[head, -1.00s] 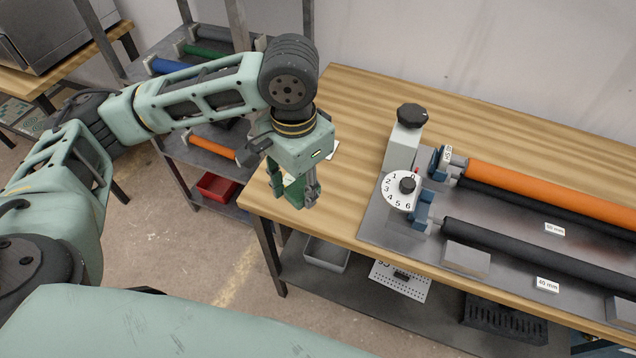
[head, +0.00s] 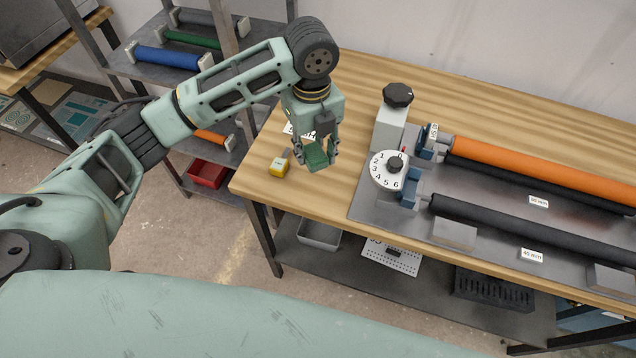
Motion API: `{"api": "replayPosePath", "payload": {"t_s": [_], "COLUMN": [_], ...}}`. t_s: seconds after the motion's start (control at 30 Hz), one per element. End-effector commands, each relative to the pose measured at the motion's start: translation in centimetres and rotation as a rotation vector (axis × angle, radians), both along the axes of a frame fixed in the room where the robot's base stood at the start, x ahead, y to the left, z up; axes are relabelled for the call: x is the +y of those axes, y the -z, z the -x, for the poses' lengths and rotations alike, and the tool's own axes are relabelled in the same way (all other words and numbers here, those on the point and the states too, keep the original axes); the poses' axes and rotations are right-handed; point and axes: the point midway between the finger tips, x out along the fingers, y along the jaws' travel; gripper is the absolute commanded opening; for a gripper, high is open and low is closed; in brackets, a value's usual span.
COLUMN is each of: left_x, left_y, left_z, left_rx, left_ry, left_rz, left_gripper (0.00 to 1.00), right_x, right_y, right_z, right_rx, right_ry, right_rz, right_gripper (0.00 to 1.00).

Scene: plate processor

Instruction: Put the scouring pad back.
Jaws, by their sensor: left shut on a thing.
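The green scouring pad (head: 317,157) is between the fingers of my left gripper (head: 316,160), which is shut on it. The gripper points down over the left part of the wooden table (head: 345,88), to the left of the machine's numbered dial. I cannot tell whether the pad touches the table. A white label (head: 297,132) with dark print lies on the table behind the gripper, partly hidden by it. My right gripper is not in view.
A shelf (head: 125,68) with coloured rollers and a red bin (head: 208,173) is at the left.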

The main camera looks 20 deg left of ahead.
Motion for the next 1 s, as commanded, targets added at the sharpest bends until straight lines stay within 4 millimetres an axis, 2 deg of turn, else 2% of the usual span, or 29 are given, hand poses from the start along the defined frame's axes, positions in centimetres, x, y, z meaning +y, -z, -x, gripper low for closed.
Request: {"api": "replayPosePath", "payload": {"t_s": [0.2, 0.43, 0.6, 0.83, 1.0], "left_x": [-0.5, -0.7, -0.7, -0.7, -0.7], "left_y": [1.3, 2.4, 3.2, 7.3, 9.0], "left_z": [-1.2, -1.9, -2.1, -2.0, -2.1], "left_rx": [0.002, -0.001, 0.002, 0.004, 0.000], "left_ry": [0.411, 0.711, 0.797, 0.805, 0.805], "left_rz": [0.003, 0.003, 0.003, 0.003, 0.002], "left_gripper": [0.14, 0.14, 0.14, 0.14, 0.14], "right_x": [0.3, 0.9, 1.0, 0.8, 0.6], "right_y": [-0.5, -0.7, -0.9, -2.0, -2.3], "right_z": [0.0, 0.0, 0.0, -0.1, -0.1], "right_rx": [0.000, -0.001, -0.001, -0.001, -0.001], "right_ry": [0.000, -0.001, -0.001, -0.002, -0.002], "right_rz": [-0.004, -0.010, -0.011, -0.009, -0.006], "right_gripper": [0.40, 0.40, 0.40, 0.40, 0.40]}}
